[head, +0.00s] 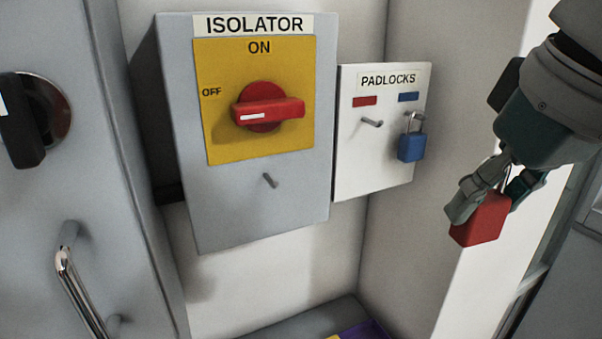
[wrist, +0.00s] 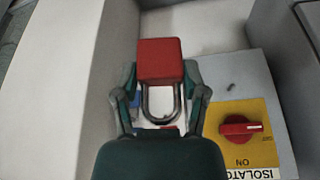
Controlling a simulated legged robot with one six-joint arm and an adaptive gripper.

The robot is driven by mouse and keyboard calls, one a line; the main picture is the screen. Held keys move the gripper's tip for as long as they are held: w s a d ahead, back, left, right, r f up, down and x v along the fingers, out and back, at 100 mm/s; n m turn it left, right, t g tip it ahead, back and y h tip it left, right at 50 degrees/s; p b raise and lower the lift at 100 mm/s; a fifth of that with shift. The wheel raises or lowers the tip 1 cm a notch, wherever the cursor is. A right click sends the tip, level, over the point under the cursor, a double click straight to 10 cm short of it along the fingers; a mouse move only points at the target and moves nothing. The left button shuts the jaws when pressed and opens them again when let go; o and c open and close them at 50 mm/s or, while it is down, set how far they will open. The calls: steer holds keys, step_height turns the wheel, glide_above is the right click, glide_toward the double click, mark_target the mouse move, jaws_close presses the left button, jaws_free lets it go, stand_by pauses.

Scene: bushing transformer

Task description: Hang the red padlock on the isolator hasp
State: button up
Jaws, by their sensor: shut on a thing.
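The red padlock (head: 480,219) is held in my gripper (head: 490,192) at the right of the head view. Its body hangs below the fingers and its shackle is mostly hidden there. In the wrist view the red padlock (wrist: 159,60) sits between both fingers of my gripper (wrist: 160,85), with its shackle toward the palm. The isolator (head: 262,200) is a grey box with a yellow plate and a red handle (head: 268,112) lying horizontal. A small metal peg (head: 269,181), apparently the hasp, sticks out below the plate with nothing on it. My gripper is well right of it.
A white padlocks board (head: 350,160) beside the isolator has an empty peg (head: 372,122) under a red label and a blue padlock (head: 411,146) on the other peg. A grey door with a metal handle (head: 80,290) stands at left. Space before the isolator is clear.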

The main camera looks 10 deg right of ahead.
steer(key=shift+s+d+r, duration=0.1)
steer(key=shift+s+d, duration=0.15)
steer(key=shift+s, duration=0.65)
steer(key=shift+s+d+r, duration=0.1)
steer(key=shift+s+d, duration=0.1)
steer(key=shift+s, duration=0.7)
steer(key=shift+s+d+r, duration=0.1)
steer(key=shift+s+d, duration=0.15)
steer(key=shift+s, duration=0.65)
steer(key=shift+w+a+f, duration=0.1)
steer(key=shift+w+a, duration=0.1)
steer(key=shift+w, duration=0.5)
steer(key=shift+w+a, duration=0.2)
steer(key=shift+w, duration=0.5)
steer(key=shift+w+a+f, duration=0.1)
steer(key=shift+w+a, duration=0.1)
steer(key=shift+w, duration=0.6)
